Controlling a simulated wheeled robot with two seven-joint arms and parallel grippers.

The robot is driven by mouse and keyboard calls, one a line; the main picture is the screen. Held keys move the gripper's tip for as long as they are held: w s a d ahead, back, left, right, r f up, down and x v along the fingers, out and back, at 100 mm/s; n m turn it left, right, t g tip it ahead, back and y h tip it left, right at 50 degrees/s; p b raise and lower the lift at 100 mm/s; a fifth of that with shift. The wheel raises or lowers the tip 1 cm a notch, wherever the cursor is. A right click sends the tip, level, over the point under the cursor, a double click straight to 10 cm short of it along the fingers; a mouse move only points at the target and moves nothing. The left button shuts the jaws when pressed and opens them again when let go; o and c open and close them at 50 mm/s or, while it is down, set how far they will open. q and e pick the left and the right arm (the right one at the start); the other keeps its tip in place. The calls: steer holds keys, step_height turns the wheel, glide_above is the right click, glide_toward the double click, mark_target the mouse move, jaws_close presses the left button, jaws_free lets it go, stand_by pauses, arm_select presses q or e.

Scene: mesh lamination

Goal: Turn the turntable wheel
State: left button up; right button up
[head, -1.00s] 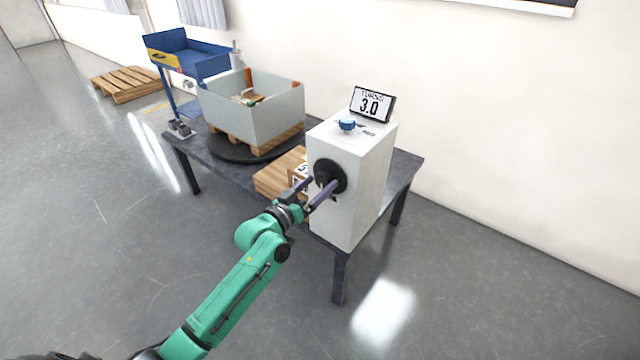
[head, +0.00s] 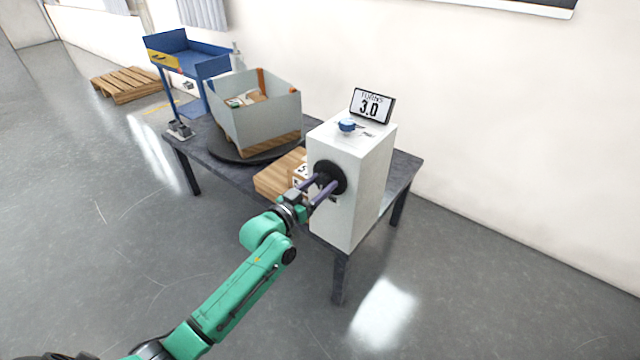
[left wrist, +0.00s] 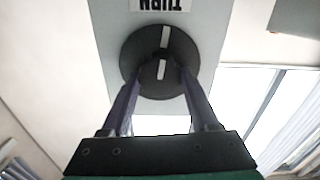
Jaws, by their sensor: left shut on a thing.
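The turntable wheel is a round black knob (head: 329,177) on the front of a white box (head: 352,175); it also shows in the left wrist view (left wrist: 158,40), with white marks on its face. My left gripper (head: 320,188), with purple fingers, is shut on the knob's middle grip, which the fingertips partly hide. The round black turntable (head: 225,150) stands on the table and bears a wooden pallet and an open grey crate (head: 262,122) with small items inside. A display (head: 371,105) on the white box reads "TURNS 3.0". My right gripper is not in view.
A blue knob (head: 347,125) sits on the box top. A blue shelf stand (head: 188,60) is behind left, and a pallet (head: 125,83) lies on the floor.

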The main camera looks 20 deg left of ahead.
arm_select(q)
steer(key=shift+m, duration=0.6)
steer(key=o, duration=1.4)
steer(key=shift+c, duration=0.2)
steer(key=shift+s, duration=0.1)
steer(key=p+v, duration=0.1)
steer(key=v, duration=1.3)
steer(key=shift+s, duration=0.2)
